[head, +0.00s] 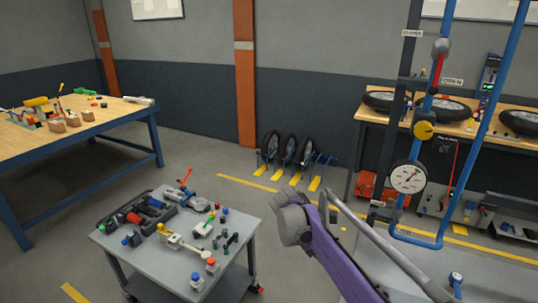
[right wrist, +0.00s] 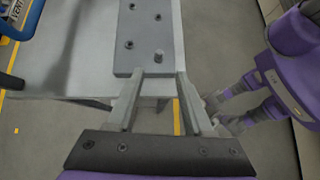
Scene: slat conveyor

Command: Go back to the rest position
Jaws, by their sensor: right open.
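My right gripper (right wrist: 159,80) shows in the right wrist view, its two grey fingers apart with nothing held between them. Beyond the fingertips is a grey plate (right wrist: 146,28) with several bolts and a short peg, on a pale surface (right wrist: 88,50). I cannot tell how far the fingertips are from the plate. A purple link of mine with grey joints (right wrist: 298,45) is at the right of the wrist view. My left gripper is not identifiable.
A grey cart (head: 150,258) with tools and small parts stands left of my arm. A blue pipe frame with a gauge (head: 408,177) rises at the right. A workbench (head: 110,115) is at the far left, wheels (head: 288,148) stand by the wall. Open floor lies between.

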